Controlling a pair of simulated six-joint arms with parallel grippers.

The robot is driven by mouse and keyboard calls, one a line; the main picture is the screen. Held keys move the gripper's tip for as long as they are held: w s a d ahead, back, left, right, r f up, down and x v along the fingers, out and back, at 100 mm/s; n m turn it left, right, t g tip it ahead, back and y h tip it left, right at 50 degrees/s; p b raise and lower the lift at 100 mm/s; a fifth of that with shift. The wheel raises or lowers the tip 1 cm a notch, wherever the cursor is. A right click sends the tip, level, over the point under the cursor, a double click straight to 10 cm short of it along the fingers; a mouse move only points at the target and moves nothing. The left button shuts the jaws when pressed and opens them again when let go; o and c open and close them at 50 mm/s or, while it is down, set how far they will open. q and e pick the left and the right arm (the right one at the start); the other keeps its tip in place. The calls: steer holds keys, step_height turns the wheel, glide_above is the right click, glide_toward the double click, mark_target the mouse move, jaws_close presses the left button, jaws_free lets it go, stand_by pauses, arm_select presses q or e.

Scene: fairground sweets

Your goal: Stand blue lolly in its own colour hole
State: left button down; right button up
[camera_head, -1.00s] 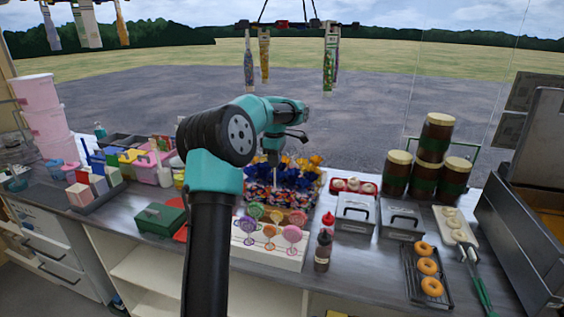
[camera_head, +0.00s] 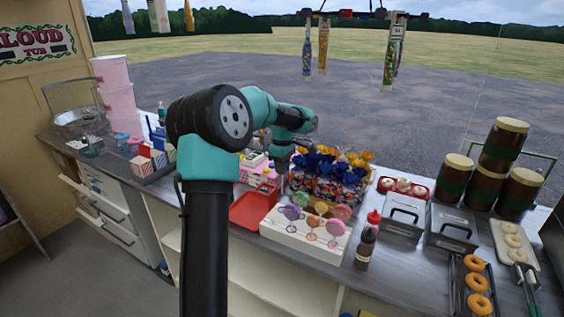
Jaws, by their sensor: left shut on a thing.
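My left gripper (camera_head: 283,182) points down at the left end of the blue and orange tied sweet bags (camera_head: 325,172), behind the lolly stand. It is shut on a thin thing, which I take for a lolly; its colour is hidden. The white stand (camera_head: 298,240) lies at the counter's front edge. It bears several lollies, among them a purple one (camera_head: 292,212), an orange one (camera_head: 312,221) and a pink one (camera_head: 335,228). I make out no blue lolly in the stand, and its holes are too small to tell. My right gripper is not in view.
A red tray (camera_head: 250,212) lies left of the stand. A sauce bottle (camera_head: 365,248) stands close on its right. Lidded metal boxes (camera_head: 403,219), brown jars (camera_head: 500,150) and a doughnut rack (camera_head: 455,290) fill the right. Pink tubs (camera_head: 118,103) stand at the left.

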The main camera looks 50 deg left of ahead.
arm_select(q)
steer(key=shift+f, duration=0.15)
steer(key=shift+f, duration=3)
steer(key=shift+f, duration=0.5)
steer(key=shift+f, duration=0.5)
steer(key=shift+f, duration=0.1)
steer(key=shift+f, duration=0.6)
steer(key=shift+f, duration=1.1)
